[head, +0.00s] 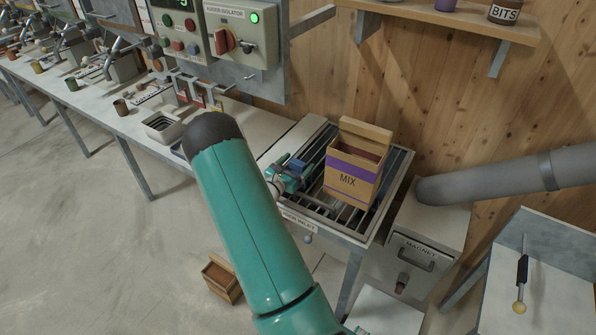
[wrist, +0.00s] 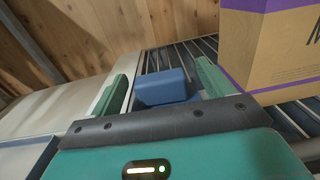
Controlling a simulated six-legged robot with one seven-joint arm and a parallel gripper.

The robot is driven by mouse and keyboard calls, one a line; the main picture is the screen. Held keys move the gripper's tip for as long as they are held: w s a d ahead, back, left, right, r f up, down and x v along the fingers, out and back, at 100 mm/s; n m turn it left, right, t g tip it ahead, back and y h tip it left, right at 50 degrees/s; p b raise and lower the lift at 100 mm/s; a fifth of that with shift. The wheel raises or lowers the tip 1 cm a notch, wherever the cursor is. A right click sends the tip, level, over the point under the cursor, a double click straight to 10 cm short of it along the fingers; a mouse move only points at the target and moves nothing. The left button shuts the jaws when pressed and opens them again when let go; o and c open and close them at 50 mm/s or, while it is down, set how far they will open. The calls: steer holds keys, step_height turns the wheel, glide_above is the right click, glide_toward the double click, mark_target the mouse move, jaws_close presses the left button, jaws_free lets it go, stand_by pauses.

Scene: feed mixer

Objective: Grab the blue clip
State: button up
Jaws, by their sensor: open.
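The blue clip (wrist: 162,87) lies on the metal grate in the wrist view, between the two green fingers of my gripper (wrist: 160,85). The fingers stand apart on either side of it, and a gap shows on each side. In the head view the blue clip (head: 299,167) is a small blue patch beside my gripper (head: 292,175), left of the MIX box. My gripper is open. The lower part of the clip is hidden behind the gripper body in the wrist view.
The open cardboard MIX box (head: 351,182) stands on the grate (head: 398,172) close to the right of my gripper. A grey pipe (head: 500,178) and the MAGNET housing (head: 421,251) are farther right. A control panel (head: 240,38) hangs behind. A wooden crate (head: 222,277) is on the floor.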

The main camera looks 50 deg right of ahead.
steer(key=shift+w+d+f, duration=0.1)
steer(key=shift+w+d, duration=0.1)
steer(key=shift+d, duration=1.25)
steer(key=c, duration=1.1)
steer(key=shift+o, duration=0.2)
